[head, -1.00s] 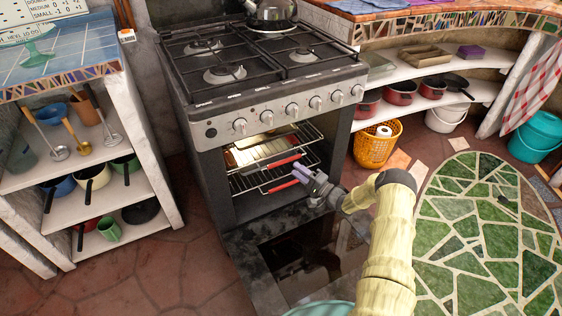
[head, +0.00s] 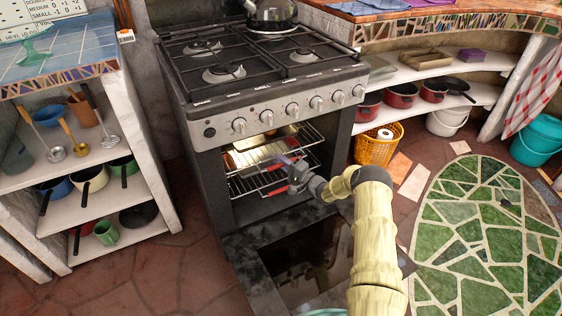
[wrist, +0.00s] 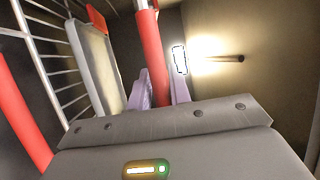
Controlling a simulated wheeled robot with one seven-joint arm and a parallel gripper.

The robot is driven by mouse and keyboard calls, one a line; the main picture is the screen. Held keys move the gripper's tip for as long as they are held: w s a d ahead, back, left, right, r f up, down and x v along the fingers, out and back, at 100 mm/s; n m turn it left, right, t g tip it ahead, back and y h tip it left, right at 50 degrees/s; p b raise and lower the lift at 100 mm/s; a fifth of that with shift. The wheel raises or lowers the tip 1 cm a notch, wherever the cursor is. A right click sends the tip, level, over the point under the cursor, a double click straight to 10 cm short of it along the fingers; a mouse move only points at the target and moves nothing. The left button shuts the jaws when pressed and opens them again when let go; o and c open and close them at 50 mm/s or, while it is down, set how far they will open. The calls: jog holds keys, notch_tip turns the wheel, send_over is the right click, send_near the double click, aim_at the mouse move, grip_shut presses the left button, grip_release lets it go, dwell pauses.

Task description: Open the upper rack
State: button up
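The oven's upper rack (head: 300,136) is a wire shelf with a red front bar, inside the open oven. In the wrist view its wires are likely those at left, but I cannot tell the two racks apart there. My gripper (head: 284,160) reaches in at the rack front, hiding part of the upper red bar. In the wrist view a red bar (wrist: 152,50) runs between my two lavender fingers (wrist: 160,88), one on each side. I cannot tell whether they press on it. A light-coloured tray (wrist: 92,60) lies beside the wires.
The lower rack's red bar (head: 276,191) sits just below. The oven door (head: 305,262) is folded down under my arm. A lit lamp (wrist: 180,60) is on the oven wall. An orange basket (head: 377,146) stands right of the stove. Open floor lies to the left.

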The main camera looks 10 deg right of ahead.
jog(key=shift+r, duration=0.15)
grip_shut()
jog(key=shift+s+d+r+p, duration=0.15)
jog(key=shift+s+p, duration=0.2)
jog(key=shift+p, duration=0.15)
jog(key=shift+s+d+r+p, duration=0.1)
jog(key=shift+s+d+p, duration=0.05)
jog(key=shift+s+p, duration=0.25)
jog(key=s+d+p, duration=0.3)
jog(key=s+p, duration=0.3)
jog(key=s, duration=0.3)
jog(key=s+d+p, duration=0.3)
jog(key=s+p, duration=0.4)
jog(key=s, duration=0.3)
jog(key=shift+d+f, duration=0.15)
jog(key=shift+d, duration=0.05)
jog(key=shift+o, duration=2.3)
grip_release()
jog(key=shift+o, duration=0.7)
jog(key=shift+s+f, duration=0.1)
